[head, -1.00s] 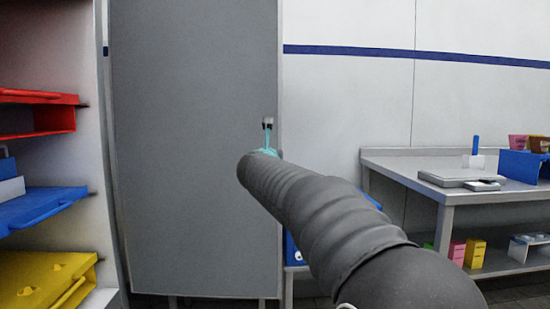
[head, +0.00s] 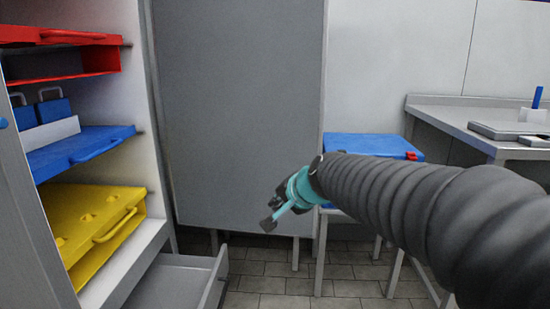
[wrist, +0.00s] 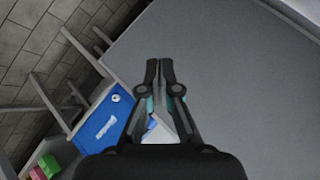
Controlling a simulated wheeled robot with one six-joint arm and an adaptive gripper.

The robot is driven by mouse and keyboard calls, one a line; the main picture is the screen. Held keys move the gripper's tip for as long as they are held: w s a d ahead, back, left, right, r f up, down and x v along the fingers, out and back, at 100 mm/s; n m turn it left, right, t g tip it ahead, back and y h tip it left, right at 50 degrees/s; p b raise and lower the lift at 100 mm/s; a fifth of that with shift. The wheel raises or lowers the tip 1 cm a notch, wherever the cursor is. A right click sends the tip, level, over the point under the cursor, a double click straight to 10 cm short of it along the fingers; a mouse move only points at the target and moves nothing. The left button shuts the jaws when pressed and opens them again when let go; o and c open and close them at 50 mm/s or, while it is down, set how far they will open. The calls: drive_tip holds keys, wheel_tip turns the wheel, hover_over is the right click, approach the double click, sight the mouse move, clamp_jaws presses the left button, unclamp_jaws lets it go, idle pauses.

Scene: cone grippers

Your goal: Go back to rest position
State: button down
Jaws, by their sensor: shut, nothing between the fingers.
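My gripper (head: 268,224) is at the end of my arm, in front of the lower part of the grey panel (head: 240,110) in the head view. It points down and to the left. In the wrist view my gripper (wrist: 159,64) shows its two dark fingers close together at the tips, with nothing between them. The arm comes in from the right side of the head view.
A cabinet at left holds red (head: 100,60), blue (head: 85,148) and yellow (head: 100,220) trays, with an open drawer (head: 185,285) below. A blue box (head: 372,145) sits behind my arm. A steel table (head: 440,112) stands at right. Tiled floor shows below.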

drive_tip(key=s+d+f+n+g+h, duration=0.1)
drive_tip(key=s+d+f+n, duration=0.1)
drive_tip(key=s+d, duration=0.3)
drive_tip(key=s+d+f+n+g+h+p, duration=0.1)
drive_tip(key=s+d, duration=0.4)
drive_tip(key=s, duration=0.8)
drive_tip(key=s+d+f+n+g+h+p, duration=0.1)
drive_tip(key=s+d+f+n+h, duration=0.2)
drive_tip(key=s, duration=0.7)
wheel_tip(320, 180, down, 2)
drive_tip(key=shift+d+f+n, duration=0.25)
drive_tip(key=shift+d+n, duration=0.15)
drive_tip(key=shift+d, duration=0.6)
